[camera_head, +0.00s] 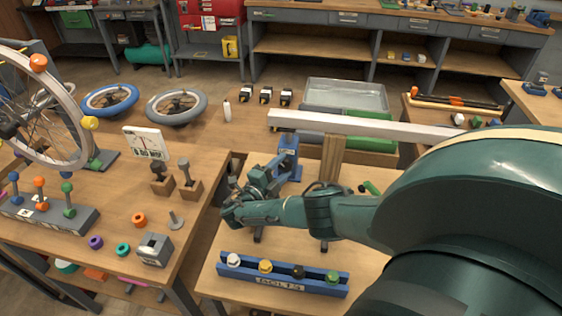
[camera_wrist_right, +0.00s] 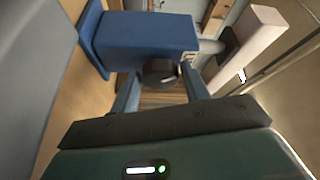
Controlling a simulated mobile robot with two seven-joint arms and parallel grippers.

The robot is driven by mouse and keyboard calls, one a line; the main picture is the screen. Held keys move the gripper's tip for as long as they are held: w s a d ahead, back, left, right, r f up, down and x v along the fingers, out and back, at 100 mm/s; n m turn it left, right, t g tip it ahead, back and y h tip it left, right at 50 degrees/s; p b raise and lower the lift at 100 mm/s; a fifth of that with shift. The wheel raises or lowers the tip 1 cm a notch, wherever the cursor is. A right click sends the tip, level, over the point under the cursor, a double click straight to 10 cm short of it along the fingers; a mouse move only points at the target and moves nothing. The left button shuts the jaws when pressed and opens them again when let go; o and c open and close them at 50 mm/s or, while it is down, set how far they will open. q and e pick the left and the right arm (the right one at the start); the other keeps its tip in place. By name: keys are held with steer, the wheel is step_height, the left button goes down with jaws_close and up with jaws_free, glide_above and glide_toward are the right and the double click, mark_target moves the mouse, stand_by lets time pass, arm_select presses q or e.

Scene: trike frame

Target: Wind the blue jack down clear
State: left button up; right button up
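The blue jack (camera_head: 289,153) stands on the table under the left part of a long white beam (camera_head: 375,127). In the right wrist view the jack's blue body (camera_wrist_right: 150,38) has a dark round knob (camera_wrist_right: 160,73) facing me. Its grey rod (camera_wrist_right: 209,46) ends in a dark pad at the beam (camera_wrist_right: 255,40); I cannot tell if they touch. My right gripper (camera_wrist_right: 161,76) has one finger on each side of the knob, close to it; contact is unclear. My left gripper is not in view.
A wooden post (camera_head: 333,158) stands under the beam, right of the jack. A blue rack (camera_head: 282,276) with several coloured knobs lies at the table front. A grey tray (camera_head: 345,95) is behind the beam. My right arm covers the right side.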

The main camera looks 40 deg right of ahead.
steer(key=o, duration=0.3)
steer(key=v, duration=1.3)
